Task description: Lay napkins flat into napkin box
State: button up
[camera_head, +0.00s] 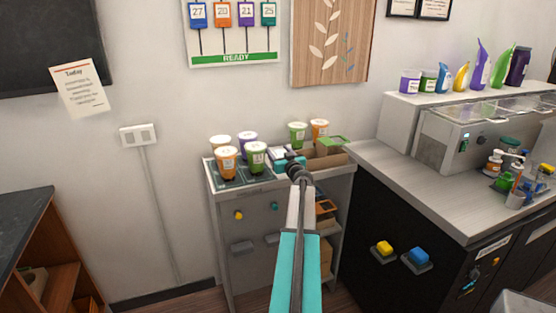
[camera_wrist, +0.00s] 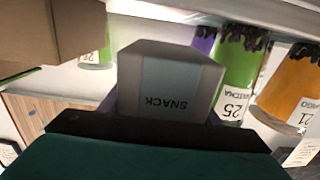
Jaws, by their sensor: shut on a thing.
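My gripper (camera_head: 284,162) reaches over the top of a small grey cabinet, among the cups. In the wrist view, which looks upside down, my gripper (camera_wrist: 163,112) is shut on a pale grey-white block-shaped pack (camera_wrist: 170,80) marked "SNACK". A brown open box (camera_head: 328,160) lies on the cabinet top just right of my gripper; a brown cardboard thing (camera_wrist: 60,30) shows at the wrist view's upper left. A green-edged item (camera_head: 332,142) sits behind the brown box. I cannot make out napkins or tell which container is the napkin box.
Orange (camera_head: 227,162) and green (camera_head: 256,158) lidded cups stand left of my gripper, with more behind. Another green cup (camera_head: 298,134) and orange cup (camera_head: 320,130) stand at the back right. A grey counter (camera_head: 420,185) adjoins on the right.

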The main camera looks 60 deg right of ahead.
jog(key=shift+w+d+f, duration=0.1)
jog(key=shift+f, duration=1.65)
jog(key=shift+f, duration=0.1)
jog(key=o, duration=0.8)
jog(key=shift+o, duration=0.2)
jog(key=b+v, duration=0.1)
jog(key=v, duration=1.1)
